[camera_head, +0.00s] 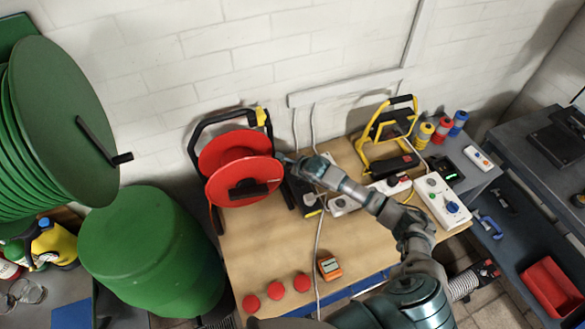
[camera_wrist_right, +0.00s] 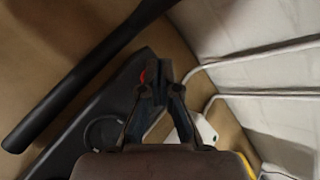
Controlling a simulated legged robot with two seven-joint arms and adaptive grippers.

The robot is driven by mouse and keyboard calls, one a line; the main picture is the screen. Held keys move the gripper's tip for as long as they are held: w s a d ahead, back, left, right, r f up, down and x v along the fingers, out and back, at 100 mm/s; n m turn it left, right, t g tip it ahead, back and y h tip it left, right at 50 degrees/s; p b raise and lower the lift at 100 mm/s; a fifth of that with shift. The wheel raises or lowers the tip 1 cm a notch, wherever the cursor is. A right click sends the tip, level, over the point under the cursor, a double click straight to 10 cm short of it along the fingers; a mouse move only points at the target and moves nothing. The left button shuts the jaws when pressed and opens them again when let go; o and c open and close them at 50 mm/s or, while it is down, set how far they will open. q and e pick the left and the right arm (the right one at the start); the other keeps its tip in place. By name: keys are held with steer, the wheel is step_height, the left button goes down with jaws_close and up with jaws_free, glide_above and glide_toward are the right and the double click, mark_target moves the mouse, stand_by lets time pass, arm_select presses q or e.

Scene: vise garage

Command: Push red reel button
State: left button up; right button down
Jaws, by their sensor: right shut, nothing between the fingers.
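The red reel (camera_head: 232,165) stands in a black frame at the back left of the wooden table. My right gripper (camera_head: 287,161) is just right of the reel, with its arm reaching in from the lower right. In the right wrist view, the gripper (camera_wrist_right: 160,76) is shut and empty, its fingertips over a dark base (camera_wrist_right: 108,108). A small red spot (camera_wrist_right: 142,77) on that base shows right beside the fingertips. It is partly hidden, and I cannot tell whether the fingers touch it. In the head view this spot is hidden by the gripper. My left gripper is not in view.
A yellow-framed stand (camera_head: 388,137), power strips and a white box (camera_head: 441,199) fill the table's right side. Several red knobs (camera_head: 276,290) and an orange meter (camera_head: 329,267) lie near the front. A green barrel (camera_head: 150,250) stands left. White cables run behind the gripper.

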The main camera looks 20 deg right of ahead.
steer(key=shift+f+b, duration=0.3)
stand_by(0.5)
steer(key=shift+r+p, duration=0.4)
steer(key=shift+r, duration=0.45)
steer(key=shift+r+p, duration=1.3)
steer(key=shift+r, duration=1.25)
